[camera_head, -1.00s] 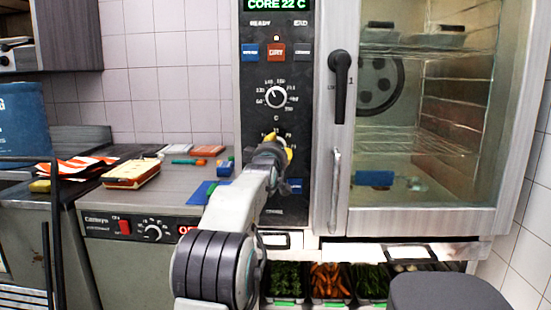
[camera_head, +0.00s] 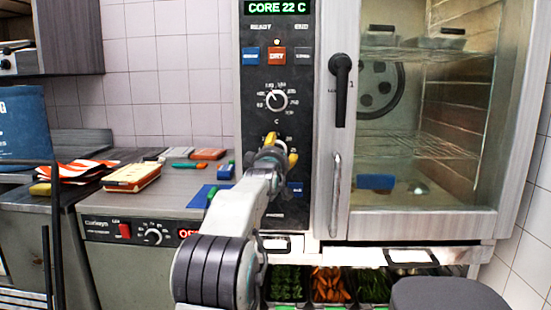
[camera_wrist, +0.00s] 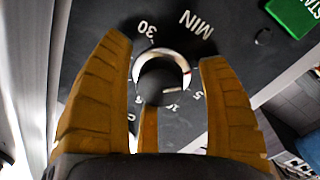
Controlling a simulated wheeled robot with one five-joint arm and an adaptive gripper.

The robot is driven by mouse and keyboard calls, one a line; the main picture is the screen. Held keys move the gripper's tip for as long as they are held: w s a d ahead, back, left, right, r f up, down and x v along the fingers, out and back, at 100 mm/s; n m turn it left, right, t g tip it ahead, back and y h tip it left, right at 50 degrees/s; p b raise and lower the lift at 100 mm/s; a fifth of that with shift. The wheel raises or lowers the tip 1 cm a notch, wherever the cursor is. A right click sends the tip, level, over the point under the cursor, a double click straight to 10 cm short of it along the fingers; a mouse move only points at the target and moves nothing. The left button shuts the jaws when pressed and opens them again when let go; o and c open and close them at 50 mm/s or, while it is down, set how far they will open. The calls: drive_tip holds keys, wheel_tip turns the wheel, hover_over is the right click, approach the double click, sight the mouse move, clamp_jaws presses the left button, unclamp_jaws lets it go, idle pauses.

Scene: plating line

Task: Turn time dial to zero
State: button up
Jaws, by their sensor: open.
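The time dial (camera_wrist: 162,78) is a round knob with a bright metal rim on the dark oven panel, with "MIN", "30", "10" and "5" printed around it in the wrist view. My gripper (camera_wrist: 163,85) is open, its yellow fingers to the left and right of the dial and a third finger below it. Gaps show between the side fingers and the rim. The dial's pointer cannot be made out clearly. In the head view my gripper (camera_head: 281,148) covers most of the dial on the control panel (camera_head: 308,210).
Above is the temperature dial (camera_head: 276,100), with blue, red and dark buttons over it. The oven door handle (camera_head: 341,90) stands out to the right. A green button (camera_wrist: 294,14) is at the wrist view's upper right. The counter (camera_head: 150,205) at left holds several small items.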

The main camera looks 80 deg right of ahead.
drive_tip(key=a, duration=1.2)
drive_tip(key=shift+f, duration=0.2)
drive_tip(key=shift+w, duration=0.15)
idle(0.5)
